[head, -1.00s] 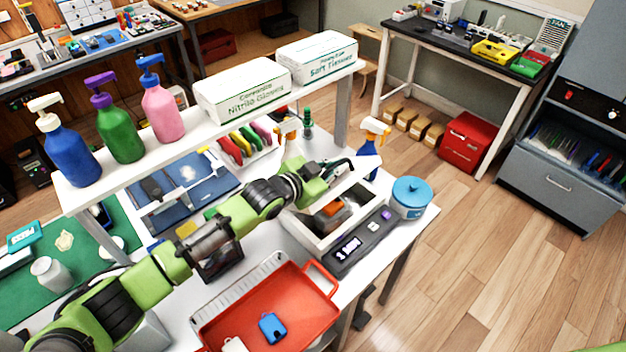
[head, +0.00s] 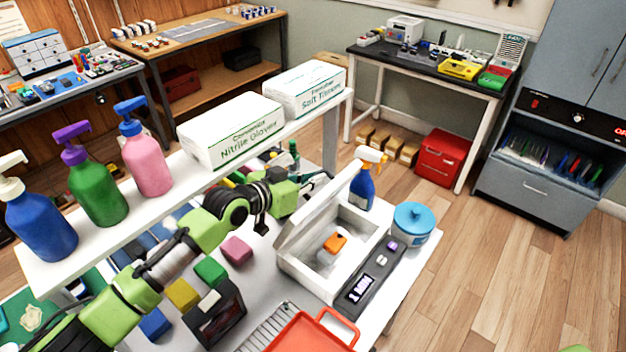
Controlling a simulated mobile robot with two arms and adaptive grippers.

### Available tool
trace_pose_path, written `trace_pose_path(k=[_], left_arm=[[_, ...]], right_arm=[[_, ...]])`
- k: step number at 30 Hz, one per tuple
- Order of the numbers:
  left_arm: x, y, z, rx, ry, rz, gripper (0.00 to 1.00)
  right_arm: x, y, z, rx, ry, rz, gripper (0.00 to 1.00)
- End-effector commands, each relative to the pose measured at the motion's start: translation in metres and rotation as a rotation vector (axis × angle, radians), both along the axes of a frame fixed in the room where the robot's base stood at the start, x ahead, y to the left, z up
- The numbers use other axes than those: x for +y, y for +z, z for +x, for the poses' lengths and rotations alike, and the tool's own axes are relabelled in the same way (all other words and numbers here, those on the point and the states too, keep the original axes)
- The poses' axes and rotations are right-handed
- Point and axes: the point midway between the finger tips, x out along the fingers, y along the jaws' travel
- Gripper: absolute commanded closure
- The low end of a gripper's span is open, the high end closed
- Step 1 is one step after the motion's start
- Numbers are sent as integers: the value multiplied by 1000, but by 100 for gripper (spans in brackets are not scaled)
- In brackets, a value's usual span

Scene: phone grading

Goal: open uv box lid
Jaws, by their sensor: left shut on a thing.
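The white UV box (head: 308,277) stands on the white table, with a dark control panel (head: 368,283) and lit display along its right side. Its lid (head: 305,218) is raised and tilted up along the box's left side. The inside shows, with an orange-and-white item (head: 335,243) in it. My left gripper (head: 318,182) is at the top edge of the lid, shut on it; its fingertips are partly hidden.
A blue spray bottle (head: 362,188) and a blue-lidded tub (head: 411,225) stand close behind and right of the box. A white shelf (head: 178,186) with pump bottles and glove and tissue boxes runs behind my left arm. A red tray (head: 310,335) lies in front.

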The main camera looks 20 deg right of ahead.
Motion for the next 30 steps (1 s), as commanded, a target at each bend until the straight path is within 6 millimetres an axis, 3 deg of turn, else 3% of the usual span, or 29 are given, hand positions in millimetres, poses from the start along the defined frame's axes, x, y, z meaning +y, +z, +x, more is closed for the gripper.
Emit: trace_pose_path(k=[9, 10, 11, 23, 30], left_arm=[[2, -3, 1, 2, 2, 6, 100], [2, -3, 1, 2, 2, 6, 87], [2, -3, 1, 2, 2, 6, 85], [4, 0, -2, 1, 0, 3, 85], [27, 10, -17, -2, 2, 4, 85]], right_arm=[[1, 0, -1, 2, 1, 1, 60], [1, 0, -1, 2, 1, 1, 60], [2, 0, -1, 2, 1, 1, 60], [4, 0, 0, 1, 2, 5, 60], [3, 0, 0, 0, 1, 4, 60]])
